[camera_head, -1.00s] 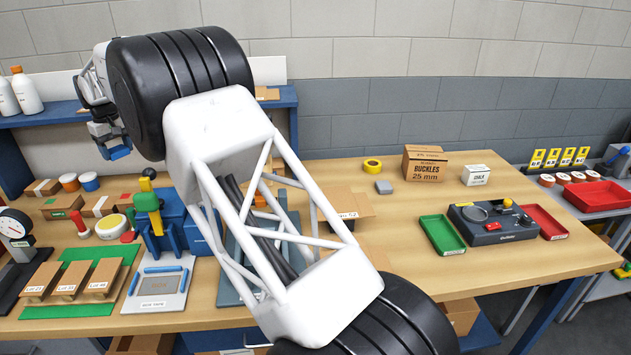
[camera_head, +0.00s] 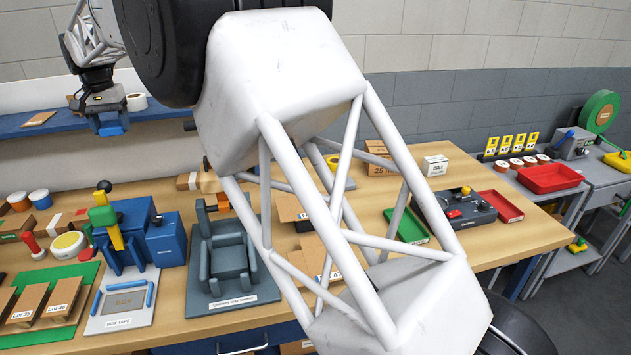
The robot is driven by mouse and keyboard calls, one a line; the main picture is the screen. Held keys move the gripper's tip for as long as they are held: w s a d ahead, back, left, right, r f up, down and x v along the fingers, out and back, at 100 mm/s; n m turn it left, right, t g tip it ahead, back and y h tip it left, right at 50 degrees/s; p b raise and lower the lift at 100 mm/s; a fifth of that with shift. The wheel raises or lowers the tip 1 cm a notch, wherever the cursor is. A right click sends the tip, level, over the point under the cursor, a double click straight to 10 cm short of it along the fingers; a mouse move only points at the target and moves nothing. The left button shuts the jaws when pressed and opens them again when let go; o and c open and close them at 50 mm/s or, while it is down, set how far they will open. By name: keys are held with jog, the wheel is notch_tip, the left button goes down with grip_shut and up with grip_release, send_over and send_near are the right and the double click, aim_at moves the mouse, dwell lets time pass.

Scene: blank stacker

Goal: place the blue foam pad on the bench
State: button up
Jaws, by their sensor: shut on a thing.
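My gripper (camera_head: 110,122) is at the upper left, pointing down. It is shut on the blue foam pad (camera_head: 113,130), whose small blue edge shows below the fingers. The pad appears in front of the blue shelf and well above the bench (camera_head: 515,245), a long light-wood top. It is not touching the bench. My white lattice arm link covers the centre of the picture and hides part of the bench.
A blue shelf (camera_head: 50,140) runs behind. Green (camera_head: 408,226) and red trays (camera_head: 500,206) lie at right.

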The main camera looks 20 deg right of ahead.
jog(key=s+d+r+m, duration=0.1)
jog(key=d+r+m, duration=0.15)
jog(key=d, duration=0.75)
jog(key=s+d+r+m, duration=0.1)
jog(key=d+m, duration=0.3)
jog(key=d, duration=0.5)
jog(key=w+d+f+n, duration=0.2)
jog(key=d+f, duration=0.4)
jog(key=d, duration=0.6)
jog(key=w+d+f+n, duration=0.25)
jog(key=d+f, duration=0.25)
jog(key=d, duration=0.7)
jog(key=w+d+f+n, duration=0.15)
jog(key=d+f, duration=0.45)
jog(key=d, duration=0.6)
jog(key=s+d+f, duration=0.2)
jog(key=d, duration=1)
jog(key=s+d+f, duration=0.3)
jog(key=d, duration=1)
jog(key=s+d+f, duration=0.2)
jog(key=d+f, duration=0.1)
jog(key=d, duration=0.9)
jog(key=shift+s+d+f, duration=0.15)
jog(key=shift+s+d, duration=0.1)
jog(key=shift+d, duration=0.1)
jog(key=shift+f, duration=3.15)
